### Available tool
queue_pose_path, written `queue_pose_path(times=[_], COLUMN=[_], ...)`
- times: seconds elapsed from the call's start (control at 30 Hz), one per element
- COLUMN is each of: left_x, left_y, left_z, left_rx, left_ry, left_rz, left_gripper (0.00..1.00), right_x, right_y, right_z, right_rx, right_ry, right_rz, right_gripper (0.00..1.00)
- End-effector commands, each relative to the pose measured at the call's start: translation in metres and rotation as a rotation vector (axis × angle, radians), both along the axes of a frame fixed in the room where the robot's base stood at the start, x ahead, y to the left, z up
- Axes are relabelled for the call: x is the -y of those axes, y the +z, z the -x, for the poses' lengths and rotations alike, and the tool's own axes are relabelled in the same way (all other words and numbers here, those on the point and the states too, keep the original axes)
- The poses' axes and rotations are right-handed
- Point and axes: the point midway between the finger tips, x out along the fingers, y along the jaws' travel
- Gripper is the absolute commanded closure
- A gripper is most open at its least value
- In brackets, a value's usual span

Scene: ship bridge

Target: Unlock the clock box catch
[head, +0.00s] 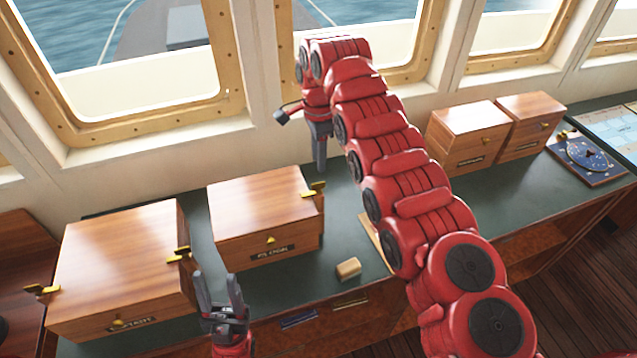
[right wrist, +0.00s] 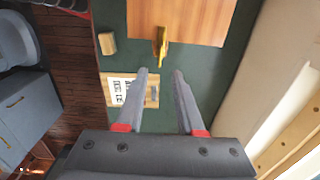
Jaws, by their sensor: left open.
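A wooden box (head: 262,212) with a small front label stands in the middle of the green counter. I cannot read the label surely, so I cannot tell if it is the clock box. A brass catch (head: 313,189) sits at its right side; the catch (right wrist: 161,48) also shows in the right wrist view on the box (right wrist: 185,18). My right gripper (head: 319,166) points down behind and above that catch. In the right wrist view its fingers (right wrist: 160,74) are apart and empty, with the catch beyond the tips. My left gripper (head: 219,280) is open and empty, in front of the middle box's left corner.
A larger wooden box (head: 120,255) with brass catches stands at the left. Two more boxes (head: 468,135) (head: 528,120) and a blue instrument (head: 587,155) are at the right. A tan block (head: 348,268) lies near the counter's front edge. Windows (head: 140,60) rise behind.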

Motion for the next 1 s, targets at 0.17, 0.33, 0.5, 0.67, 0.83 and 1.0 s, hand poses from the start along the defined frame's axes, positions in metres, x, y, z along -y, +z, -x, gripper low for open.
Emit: queue_pose_path(times=[0.17,0.33,0.5,0.67,0.83,1.0], left_x=[0.000,0.000,0.000,0.000,0.000,0.000], left_y=[0.019,0.036,0.042,0.042,0.042,0.042], left_z=[0.000,0.000,0.000,0.000,0.000,0.000], left_rx=[0.001,0.001,0.001,0.000,0.000,0.000], left_ry=[0.000,0.000,0.000,0.000,0.000,0.000], left_rz=[0.000,0.000,0.000,0.000,0.000,0.000], left_gripper=[0.50,0.50,0.50,0.50,0.50,0.50], right_x=[0.000,-0.001,0.000,-0.001,0.000,0.000], right_y=[-0.025,-0.056,-0.076,-0.081,-0.082,-0.082], right_z=[0.001,0.001,0.000,-0.001,-0.001,-0.001], right_rx=[-0.003,-0.005,-0.002,0.003,0.003,0.003], right_ry=[0.000,0.002,0.002,0.002,0.002,0.002], right_rz=[-0.001,0.002,0.002,0.001,0.001,0.001], right_gripper=[0.63,0.63,0.63,0.63,0.63,0.90])
